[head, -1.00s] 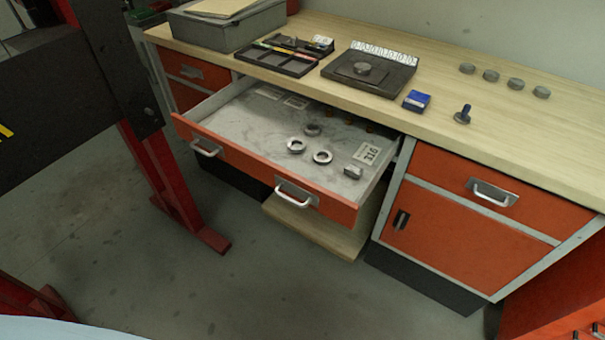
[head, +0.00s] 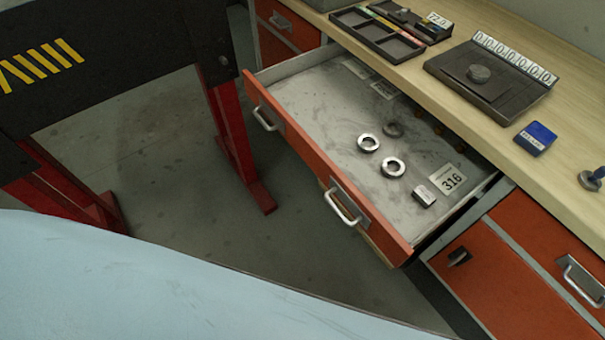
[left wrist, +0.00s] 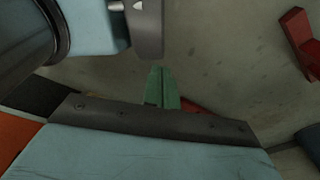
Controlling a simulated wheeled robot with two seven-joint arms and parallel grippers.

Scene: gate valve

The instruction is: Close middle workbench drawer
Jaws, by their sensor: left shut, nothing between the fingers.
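The middle workbench drawer (head: 304,166) has an orange front with two silver handles and stands pulled far out, with its grey inside showing in the head view. Inside lie metal rings (head: 393,167), a small metal block (head: 424,196) and a label reading 316 (head: 447,180). My left gripper (left wrist: 161,70) shows in the left wrist view as narrow green fingers, shut and empty over the grey floor. It is outside the head view, so its distance to the drawer cannot be told. My right gripper is in neither view.
The wooden benchtop (head: 410,78) carries a dark compartment tray (head: 378,33), a dark plate (head: 490,75) and a blue box (head: 535,139). A black and red frame (head: 230,140) stands left of the drawer. Bare floor (head: 170,140) lies around the frame's legs.

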